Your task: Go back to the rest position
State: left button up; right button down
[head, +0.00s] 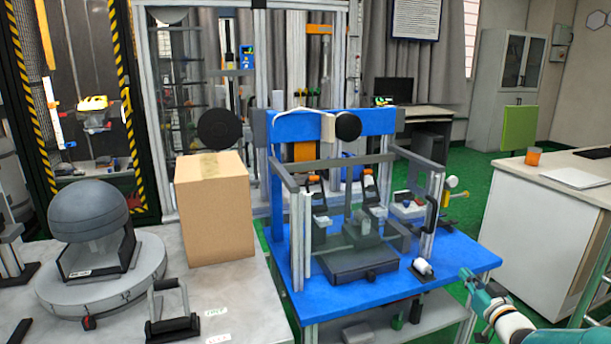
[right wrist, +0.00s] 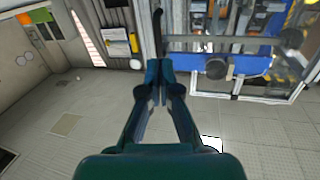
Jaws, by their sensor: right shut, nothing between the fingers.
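My right gripper (head: 466,275) shows at the lower right of the head view, beside the right edge of the blue table (head: 350,300). In the right wrist view its teal fingers (right wrist: 158,68) are together with nothing between them. The drop tower (head: 350,215) stands on the blue table, with clear panels and a metal frame. A black curved handle (head: 432,214) is on its right side; a black bar (right wrist: 157,30) shows just beyond the fingertips in the right wrist view. My left gripper is not in view.
A cardboard box (head: 215,210) and a grey dome device (head: 92,215) stand on the grey table at left. A white desk (head: 545,215) with an orange cup (head: 533,156) stands at right. Green floor lies between.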

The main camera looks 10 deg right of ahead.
jog(key=w+a+f+g+y, duration=0.25)
jog(key=a+f, duration=0.75)
jog(key=a, duration=0.5)
jog(key=s+a+f+g+y, duration=0.25)
jog(key=s+a+f, duration=0.25)
jog(key=a+f, duration=0.35)
jog(key=s+a+f+g+y, duration=0.1)
jog(key=s+a+f+g, duration=0.2)
jog(key=s+a+f, duration=0.5)
jog(key=s+a+f+g, duration=0.2)
jog(key=s+a+g, duration=0.1)
jog(key=s, duration=0.5)
jog(key=s+a+f+g, duration=0.2)
jog(key=s+a+g, duration=0.1)
jog(key=s, duration=0.5)
jog(key=s+a+f+g, duration=0.2)
jog(key=s+a+g, duration=0.1)
jog(key=s, duration=0.5)
notch_tip(320, 180, up, 19)
jog(key=p, duration=2)
jog(key=shift+w, duration=0.2)
